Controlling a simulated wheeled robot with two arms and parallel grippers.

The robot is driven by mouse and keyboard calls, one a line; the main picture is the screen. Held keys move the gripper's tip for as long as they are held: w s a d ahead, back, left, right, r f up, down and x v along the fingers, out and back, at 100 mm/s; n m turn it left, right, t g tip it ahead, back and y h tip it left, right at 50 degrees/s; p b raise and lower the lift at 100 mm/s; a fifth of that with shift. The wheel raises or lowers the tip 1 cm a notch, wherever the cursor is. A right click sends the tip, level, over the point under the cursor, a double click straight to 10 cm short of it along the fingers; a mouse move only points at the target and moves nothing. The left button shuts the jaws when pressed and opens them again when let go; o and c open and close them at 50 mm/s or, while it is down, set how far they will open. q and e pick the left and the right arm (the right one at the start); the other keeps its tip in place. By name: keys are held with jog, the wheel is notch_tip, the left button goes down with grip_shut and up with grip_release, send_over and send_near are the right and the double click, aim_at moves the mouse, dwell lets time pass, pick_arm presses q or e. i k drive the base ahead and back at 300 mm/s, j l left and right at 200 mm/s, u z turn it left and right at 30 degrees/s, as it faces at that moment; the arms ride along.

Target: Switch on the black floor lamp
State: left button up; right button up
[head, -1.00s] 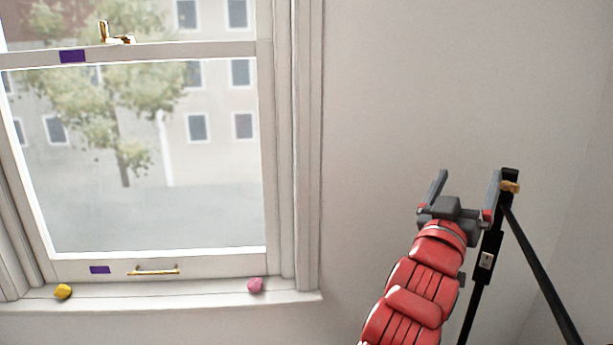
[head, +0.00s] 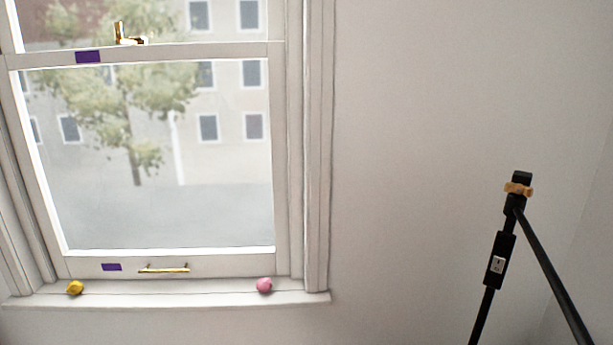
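The black floor lamp (head: 486,307) stands at the lower right of the head view, in front of the pale wall. A black box on its pole carries a small light-coloured switch (head: 497,265). A gold-brown clamp or knob (head: 519,189) sits near the top of the pole, and a black arm slants from there down to the right. The lamp's base and its shade are out of view. Neither of my grippers shows in the head view now.
A sash window (head: 150,160) fills the left side. Its sill (head: 200,299) holds a yellow lump (head: 75,287) and a pink lump (head: 264,285). The wall (head: 410,150) between window and lamp is bare, with a room corner at the far right.

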aim_at(497, 264)
jog(key=z, duration=1.05)
